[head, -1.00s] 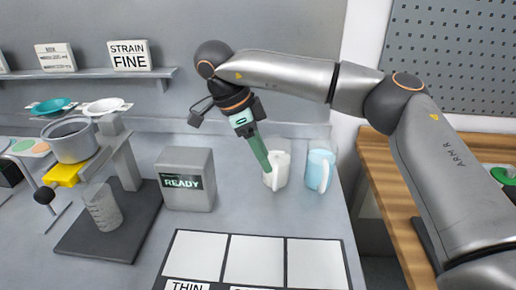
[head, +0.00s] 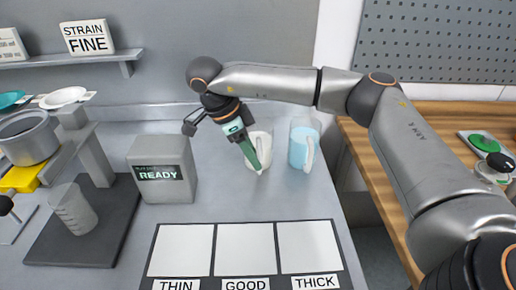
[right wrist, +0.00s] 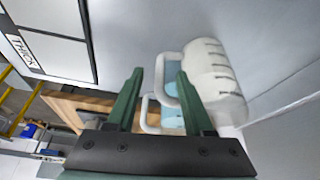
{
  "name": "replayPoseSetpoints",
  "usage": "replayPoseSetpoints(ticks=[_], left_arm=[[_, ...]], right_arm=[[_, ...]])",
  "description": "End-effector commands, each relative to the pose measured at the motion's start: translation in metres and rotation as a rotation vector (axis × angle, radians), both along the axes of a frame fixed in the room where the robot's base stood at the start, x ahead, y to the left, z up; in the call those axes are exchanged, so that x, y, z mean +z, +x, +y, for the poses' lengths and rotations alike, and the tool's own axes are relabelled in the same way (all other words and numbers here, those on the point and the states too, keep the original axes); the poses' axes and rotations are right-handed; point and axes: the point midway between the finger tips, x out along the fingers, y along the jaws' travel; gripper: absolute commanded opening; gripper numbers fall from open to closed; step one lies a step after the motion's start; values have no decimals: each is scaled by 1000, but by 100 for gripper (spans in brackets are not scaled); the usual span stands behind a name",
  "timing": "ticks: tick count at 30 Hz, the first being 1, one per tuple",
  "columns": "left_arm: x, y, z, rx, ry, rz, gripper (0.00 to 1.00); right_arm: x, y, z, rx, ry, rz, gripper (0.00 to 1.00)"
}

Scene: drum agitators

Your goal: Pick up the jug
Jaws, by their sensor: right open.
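A pale off-white jug (head: 265,143) stands upright on the grey worktop, partly hidden behind my right gripper (head: 256,166). In the right wrist view the jug (right wrist: 214,78) has dark graduation marks, and its handle (right wrist: 163,88) shows between the two green fingers. My right gripper (right wrist: 160,74) is open, pointing down at the handle side. I cannot tell whether its fingers touch the handle. A second jug with light blue contents (head: 301,148) stands just right of the pale jug. My left gripper is not in view.
A grey READY box (head: 160,170) stands to the left. A board with THIN, GOOD and THICK panels (head: 246,249) lies in front. A dark stand with a grey pot (head: 28,138) is at far left. A wooden counter (head: 370,165) is at right.

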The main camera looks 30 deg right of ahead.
Motion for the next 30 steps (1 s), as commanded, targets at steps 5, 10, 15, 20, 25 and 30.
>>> replayPoseSetpoints(ticks=[5,10,15,20,25,30], left_arm=[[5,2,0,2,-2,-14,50],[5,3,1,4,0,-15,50],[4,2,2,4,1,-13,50],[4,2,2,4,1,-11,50],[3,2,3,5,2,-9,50],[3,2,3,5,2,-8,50]], right_arm=[[-23,-4,-10,0,0,2,52],[-29,-5,-13,1,0,0,52],[-29,-5,-12,1,0,0,50],[-29,-5,-12,1,0,1,32],[-28,-5,-12,1,0,1,13],[-28,-5,-12,1,0,1,0]])
